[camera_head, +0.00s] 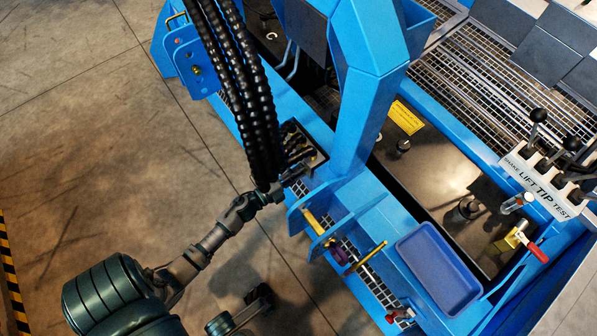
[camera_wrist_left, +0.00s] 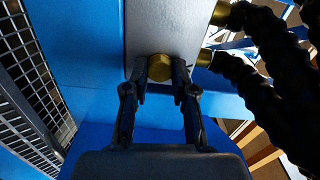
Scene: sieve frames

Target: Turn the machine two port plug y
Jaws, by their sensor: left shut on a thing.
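A round brass plug (camera_wrist_left: 160,67) sits at the lower edge of a grey metal port block (camera_wrist_left: 165,28) in the left wrist view. My left gripper (camera_wrist_left: 160,70) is shut on this plug, one finger on each side. In the head view my left gripper (camera_head: 283,180) reaches the port block area on the blue machine (camera_head: 352,120), just below the black hoses (camera_head: 240,90). The plug is too small to make out there.
Thick black hoses with brass fittings (camera_wrist_left: 225,62) stand close to the right of the plug. A blue tray (camera_head: 438,268), brass pins (camera_head: 365,258) and a lever panel (camera_head: 545,180) are on the machine's right. Open floor (camera_head: 90,130) lies left.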

